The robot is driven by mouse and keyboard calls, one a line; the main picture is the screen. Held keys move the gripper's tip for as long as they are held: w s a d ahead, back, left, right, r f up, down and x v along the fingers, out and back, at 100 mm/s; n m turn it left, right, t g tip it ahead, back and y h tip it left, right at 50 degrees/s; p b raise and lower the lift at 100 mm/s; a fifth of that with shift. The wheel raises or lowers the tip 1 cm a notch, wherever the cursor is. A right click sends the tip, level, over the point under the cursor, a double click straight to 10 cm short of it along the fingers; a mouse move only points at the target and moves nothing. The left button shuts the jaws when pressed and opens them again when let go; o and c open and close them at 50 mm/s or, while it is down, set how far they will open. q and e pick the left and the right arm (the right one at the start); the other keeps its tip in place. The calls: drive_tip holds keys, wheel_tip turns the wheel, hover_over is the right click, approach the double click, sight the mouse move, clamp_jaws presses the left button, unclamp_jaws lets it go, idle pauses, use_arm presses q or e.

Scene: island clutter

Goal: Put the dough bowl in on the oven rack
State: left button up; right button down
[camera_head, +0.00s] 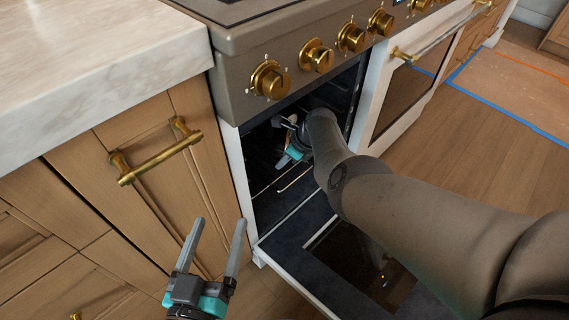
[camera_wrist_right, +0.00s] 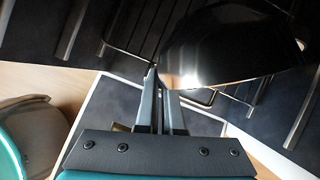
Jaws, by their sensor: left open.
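The oven (camera_head: 262,180) stands open, and my right arm reaches into it. My right gripper (camera_head: 287,150) is inside the oven, partly hidden by its own arm. In the right wrist view, its fingers (camera_wrist_right: 158,85) are close together at the left edge of a dark, shiny bowl (camera_wrist_right: 235,45), which appears gripped by its rim. The bowl cannot be made out in the head view. Wire bars of the oven rack (camera_wrist_right: 130,48) show beside and behind the bowl; whether it touches them I cannot tell. My left gripper (camera_head: 210,255) is open and empty, in front of the cabinet.
The lowered oven door (camera_head: 285,252) lies below my right arm. Gold knobs (camera_head: 270,80) jut out above the opening. A wooden cabinet (camera_head: 150,215) with a gold handle (camera_head: 155,160) is on the left, under a pale marble counter (camera_head: 100,60).

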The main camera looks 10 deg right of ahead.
drive_tip(key=c, duration=1)
unclamp_jaws()
